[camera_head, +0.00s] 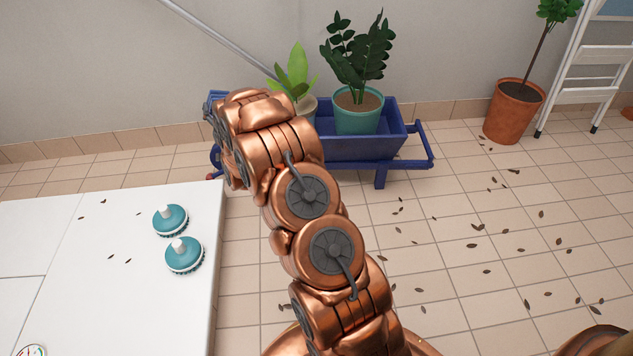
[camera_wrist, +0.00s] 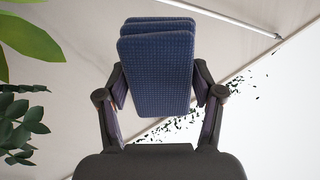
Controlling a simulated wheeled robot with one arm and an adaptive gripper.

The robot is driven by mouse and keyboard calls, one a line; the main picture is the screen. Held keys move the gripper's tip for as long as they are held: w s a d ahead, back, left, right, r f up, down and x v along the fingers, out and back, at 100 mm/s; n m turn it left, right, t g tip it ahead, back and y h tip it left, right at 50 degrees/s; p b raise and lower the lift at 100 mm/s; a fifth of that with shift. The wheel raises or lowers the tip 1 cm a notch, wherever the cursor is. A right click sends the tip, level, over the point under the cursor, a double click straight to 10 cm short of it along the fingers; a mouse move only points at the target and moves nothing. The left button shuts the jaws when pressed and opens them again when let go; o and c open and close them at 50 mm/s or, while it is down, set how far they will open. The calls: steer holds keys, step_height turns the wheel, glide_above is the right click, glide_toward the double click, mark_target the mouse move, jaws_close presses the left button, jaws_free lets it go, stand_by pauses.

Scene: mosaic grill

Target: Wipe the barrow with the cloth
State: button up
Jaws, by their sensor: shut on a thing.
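The blue barrow (camera_head: 360,147) stands on the tiled floor by the wall in the head view, with two potted plants in it. My arm hides its left part. My gripper (camera_wrist: 158,85) is shut on the cloth (camera_wrist: 155,78), a dark blue, textured, folded pad held between its two fingers in the wrist view. The gripper is hidden behind my arm in the head view. I cannot tell whether the cloth touches the barrow, and the barrow is not recognizable in the wrist view.
The dark-leaved plant's teal pot (camera_head: 358,112) and a lighter-leaved plant (camera_head: 296,72) stand in the barrow. A white table (camera_head: 110,290) at left bears two teal brushes (camera_head: 171,220) (camera_head: 184,256). A terracotta pot (camera_head: 512,112) and white ladder (camera_head: 578,70) stand right. Leaves litter the floor.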

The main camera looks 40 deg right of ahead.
steer(key=s+d+f+m+g+h+b, duration=0.1)
steer(key=s+d+f+m+h+b, duration=0.1)
steer(key=s+d+f+b, duration=0.55)
steer(key=s+d+f+m+g+h+b, duration=0.25)
steer(key=d+f, duration=0.65)
steer(key=f, duration=0.6)
steer(key=s+d+f+m+g+h+b, duration=0.1)
steer(key=s+d+f+h+b, duration=0.25)
steer(key=d+f, duration=0.7)
steer(key=shift+y, duration=0.5)
steer(key=shift+w+d+b, duration=0.4)
steer(key=shift+w+b, duration=0.1)
steer(key=shift+w, duration=0.15)
steer(key=shift+w+d+b, duration=0.35)
steer(key=shift+w+b, duration=0.15)
steer(key=shift+w, duration=0.2)
steer(key=shift+w+d+b, duration=0.4)
steer(key=shift+w+b, duration=0.1)
steer(key=shift+w, duration=0.15)
steer(key=shift+x, duration=1.3)
